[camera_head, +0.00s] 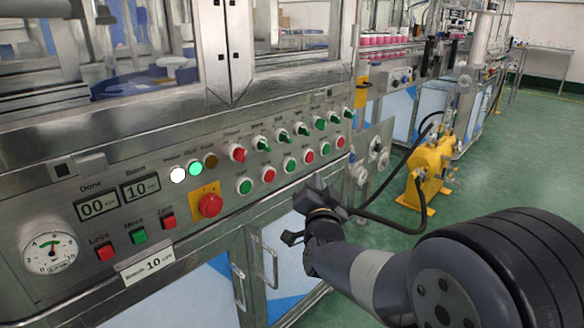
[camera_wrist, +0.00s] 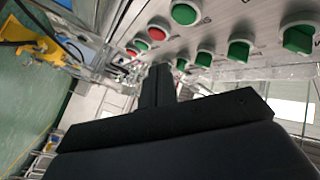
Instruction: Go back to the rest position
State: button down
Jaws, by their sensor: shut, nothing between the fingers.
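My gripper (camera_head: 318,205) is in front of the right part of the machine's control panel (camera_head: 120,232) in the head view, below the green and red buttons. In the wrist view my gripper (camera_wrist: 158,82) is shut, its dark fingers together with nothing between them. The fingertips point toward the panel's buttons. I cannot tell the exact gap, but no contact with a button shows. The panel carries a row of switches (camera_head: 262,144), a red emergency button (camera_head: 210,205), and white and green lamps (camera_head: 195,168).
Displays read Done 00 (camera_head: 97,207) and Batch 10 (camera_head: 141,189). A gauge (camera_head: 48,253) sits at lower left. Cabinet door handles (camera_head: 268,262) stick out below the panel. A yellow machine (camera_head: 428,172) with black hoses stands to the right. Green floor (camera_head: 520,170) is open at right.

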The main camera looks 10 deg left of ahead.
jog(key=shift+a, duration=0.1)
jog(key=p, duration=0.2)
jog(key=w+a+p, duration=0.1)
jog(key=shift+w+a+r+p, duration=0.1)
jog(key=shift+a+r+p, duration=0.15)
jog(key=shift+p, duration=0.15)
jog(key=shift+p, duration=0.4)
jog(key=shift+s+d+f+b, duration=0.15)
jog(key=shift+s+d+b, duration=0.7)
jog(key=shift+d, duration=0.35)
jog(key=shift+s+d+f+b, duration=0.1)
jog(key=shift+s+d+b, duration=0.5)
jog(key=shift+s+d, duration=0.45)
jog(key=shift+w, duration=0.2)
